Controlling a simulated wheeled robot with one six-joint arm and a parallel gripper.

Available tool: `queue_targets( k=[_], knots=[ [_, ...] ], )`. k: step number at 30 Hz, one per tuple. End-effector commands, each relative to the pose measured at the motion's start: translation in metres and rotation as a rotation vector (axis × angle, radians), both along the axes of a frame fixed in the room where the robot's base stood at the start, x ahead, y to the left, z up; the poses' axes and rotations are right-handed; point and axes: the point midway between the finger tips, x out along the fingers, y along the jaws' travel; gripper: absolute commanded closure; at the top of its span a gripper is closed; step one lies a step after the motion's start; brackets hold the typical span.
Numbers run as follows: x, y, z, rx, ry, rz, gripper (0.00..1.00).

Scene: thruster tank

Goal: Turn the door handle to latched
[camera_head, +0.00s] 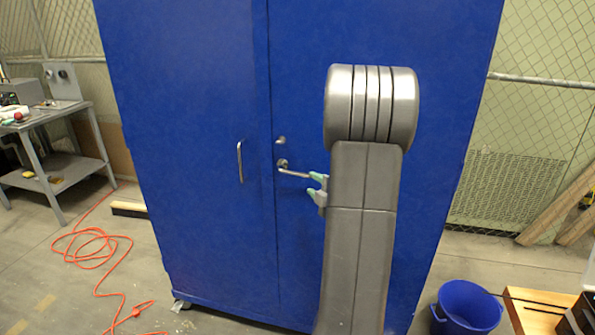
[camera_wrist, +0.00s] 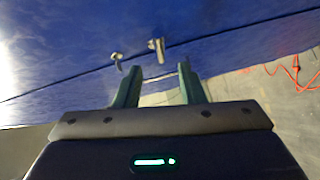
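The blue cabinet (camera_head: 200,90) has two doors. The door handle (camera_head: 293,173) is a metal lever on the right door, nearly level with its free end to the right and slightly down. A small metal fitting (camera_head: 280,140) sits above it. My gripper (camera_head: 312,187) is just right of the lever's free end, fingers pointing left. In the wrist view my gripper (camera_wrist: 159,66) is open, with a clear gap between its green fingers. The lever (camera_wrist: 157,49) appears beyond and between the fingertips, and the fitting (camera_wrist: 117,58) left of it. I cannot tell whether a finger touches the lever.
A vertical pull handle (camera_head: 240,161) is on the left door. An orange cable (camera_head: 95,240) lies on the floor at left, near a grey workbench (camera_head: 60,115). A blue bucket (camera_head: 468,305) and a wooden piece (camera_head: 540,312) are at lower right. My arm hides part of the right door.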

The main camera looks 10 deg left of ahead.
Motion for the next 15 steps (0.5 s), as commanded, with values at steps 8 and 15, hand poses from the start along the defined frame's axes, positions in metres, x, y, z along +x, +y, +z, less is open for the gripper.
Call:
queue_targets(
  k=[8, 15],
  knots=[
    [0.044, 0.043, -0.004, 0.000, 0.002, 0.002, 0.64],
    [0.066, 0.063, -0.008, 0.001, 0.001, -0.001, 0.64]
  ],
)
